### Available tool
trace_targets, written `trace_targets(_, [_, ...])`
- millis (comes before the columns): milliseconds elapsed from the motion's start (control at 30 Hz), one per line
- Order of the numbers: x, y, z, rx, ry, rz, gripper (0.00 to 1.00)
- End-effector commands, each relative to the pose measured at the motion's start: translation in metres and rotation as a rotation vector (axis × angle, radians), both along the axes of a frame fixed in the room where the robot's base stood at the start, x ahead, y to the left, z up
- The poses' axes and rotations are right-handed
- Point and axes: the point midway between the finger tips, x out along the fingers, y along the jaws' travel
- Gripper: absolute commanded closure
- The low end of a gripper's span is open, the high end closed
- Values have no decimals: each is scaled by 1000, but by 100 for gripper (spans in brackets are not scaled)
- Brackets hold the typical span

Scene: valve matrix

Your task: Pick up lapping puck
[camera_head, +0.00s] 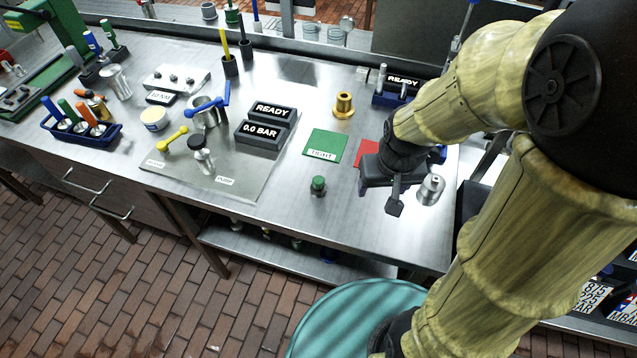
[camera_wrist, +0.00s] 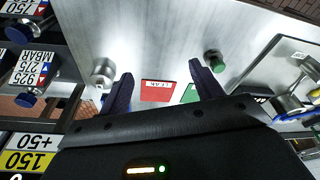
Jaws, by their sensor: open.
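I cannot tell for certain which piece is the lapping puck. The likely ones are a silver metal cylinder with a dark hole in its top (camera_head: 431,188) and a small dark piece with a green top (camera_head: 318,186), both near the bench's front edge. In the wrist view the silver cylinder (camera_wrist: 103,72) is left of my fingers and the green-topped piece (camera_wrist: 214,61) is just beyond the right finger. My gripper (camera_head: 397,192) is open and empty above the bench, between the two pieces in the head view. Its fingers (camera_wrist: 161,69) also show in the wrist view.
A red card (camera_head: 366,153) lies partly hidden behind my gripper. A green card (camera_head: 325,145) and a brass fitting (camera_head: 343,105) are to its left. READY and 0.0 BAR displays (camera_head: 262,133) stand mid-bench. A blue rack (camera_head: 388,97) is behind. Bare metal surrounds the green-topped piece.

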Motion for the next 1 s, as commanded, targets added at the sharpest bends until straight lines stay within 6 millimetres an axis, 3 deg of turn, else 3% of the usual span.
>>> trace_targets(167, [48, 37, 25, -10, 73, 122, 35])
trace_targets(300, [83, 80, 39, -24, 143, 234, 35])
trace_targets(500, [106, 122, 43, -40, 202, 331, 35])
trace_targets(867, [107, 127, 41, -42, 208, 341, 35])
trace_targets(1000, [107, 126, 31, -43, 210, 340, 35])
